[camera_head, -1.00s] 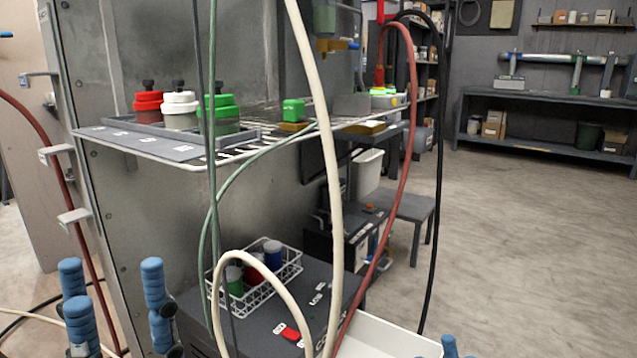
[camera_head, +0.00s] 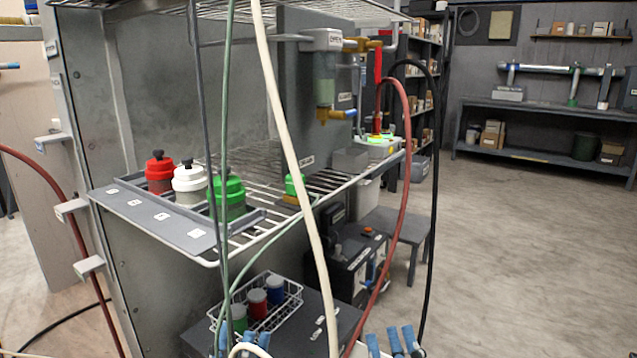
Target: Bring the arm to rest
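My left gripper (camera_head: 244,341) shows only as blue fingertips at the bottom edge, left of centre, in front of the lower dark cabinet. Its tips stand apart, with nothing seen held between them. My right gripper (camera_head: 393,342) shows as blue fingertips at the bottom edge, right of centre. Its tips also stand apart and look empty. The rest of both grippers and both arms are below the picture.
A wire shelf (camera_head: 262,222) holds red (camera_head: 159,173), white (camera_head: 189,184) and green (camera_head: 230,197) lidded pots. Below, a wire basket (camera_head: 290,300) holds small jars on a dark cabinet (camera_head: 318,318). White (camera_head: 290,140), red (camera_head: 406,160) and black hoses hang in front. Floor (camera_head: 520,250) at right is clear.

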